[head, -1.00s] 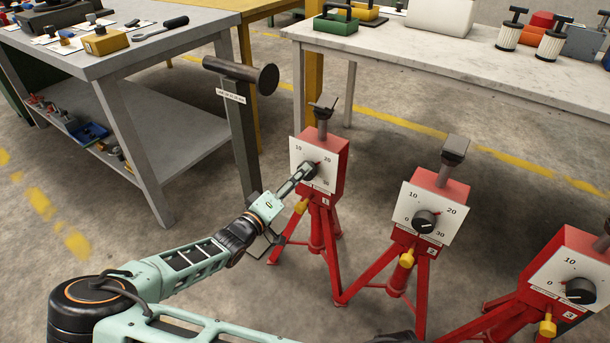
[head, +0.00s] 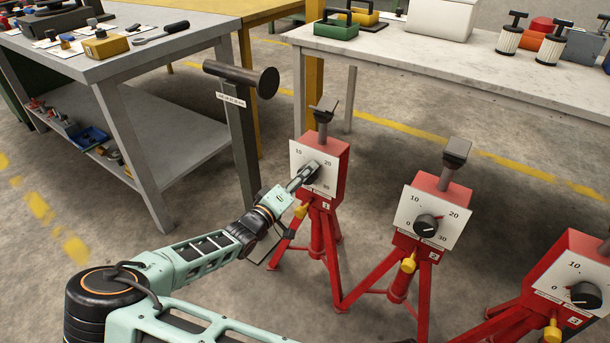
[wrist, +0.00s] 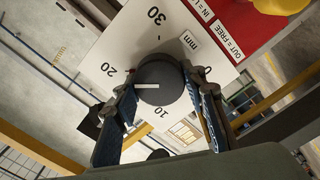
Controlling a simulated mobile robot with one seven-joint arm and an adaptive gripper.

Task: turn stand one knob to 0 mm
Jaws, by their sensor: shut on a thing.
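Stand one (head: 325,165) is a red box on a red tripod, with a white dial plate (head: 298,158) facing me. Its round dark knob (wrist: 158,75) shows in the wrist view, with a white line pointing left, between 20 and 10 and nearer 20. The 0 mark lies to the right, beside a finger. My gripper (wrist: 160,88) is shut on the knob, one finger on each side. In the head view my gripper (head: 303,178) reaches the dial and hides the knob. A yellow lock piece (head: 301,210) sits below the plate; it shows partly in the wrist view (wrist: 280,5).
Stand two (head: 430,215) and another red stand (head: 570,285) stand to the right, with similar dials. A dark post with a round-ended crossbar (head: 240,85) stands close behind my gripper. Workbenches stand behind, left (head: 190,95) and right (head: 450,60).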

